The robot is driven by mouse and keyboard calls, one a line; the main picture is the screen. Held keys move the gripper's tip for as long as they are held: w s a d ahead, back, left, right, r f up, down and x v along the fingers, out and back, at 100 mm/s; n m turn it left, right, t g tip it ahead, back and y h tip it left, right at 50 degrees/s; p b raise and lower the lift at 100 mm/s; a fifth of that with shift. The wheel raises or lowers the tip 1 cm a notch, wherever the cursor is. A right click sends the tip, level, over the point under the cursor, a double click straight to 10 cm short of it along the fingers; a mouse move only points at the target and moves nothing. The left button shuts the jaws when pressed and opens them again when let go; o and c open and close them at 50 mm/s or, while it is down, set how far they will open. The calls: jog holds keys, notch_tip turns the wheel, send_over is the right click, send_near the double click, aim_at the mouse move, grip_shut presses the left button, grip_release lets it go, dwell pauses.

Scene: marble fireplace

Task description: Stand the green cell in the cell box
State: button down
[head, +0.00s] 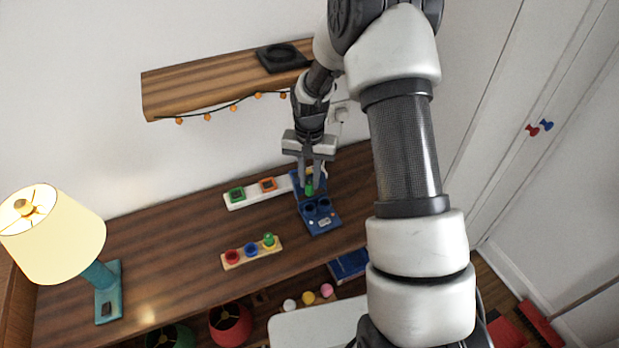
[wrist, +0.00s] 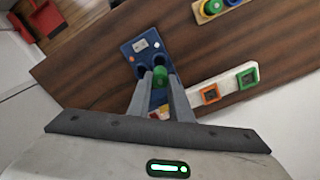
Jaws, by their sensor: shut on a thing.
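The blue cell box (head: 325,224) lies on the wooden shelf, with two dark round holes and a small pale label; it also shows in the wrist view (wrist: 128,49). My gripper (head: 310,183) points down over the far part of the box. Its fingers are shut on the green cell (head: 309,190), which shows between the fingertips (wrist: 160,80) in the wrist view (wrist: 160,73). The cell looks roughly upright. Its lower end is hidden, so I cannot tell whether it is inside a hole or above the box.
Left of the box is a white strip (head: 253,194) with green and orange square sockets. In front is a wooden strip (head: 238,264) with red, blue and green round pieces. A lamp (head: 97,275) stands at the left. An upper shelf (head: 200,88) with hanging lights is behind.

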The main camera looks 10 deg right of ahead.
aim_at(310, 191)
jog(key=shift+f+b, duration=1.8)
jog(key=shift+f, duration=0.85)
jog(key=shift+f+b, duration=1.9)
jog(key=shift+f, duration=0.1)
jog(key=c, duration=1.5)
grip_release()
jog(key=shift+r, duration=0.1)
notch_tip(310, 191, up, 17)
jog(key=shift+r+p, duration=0.2)
jog(key=shift+p, duration=0.25)
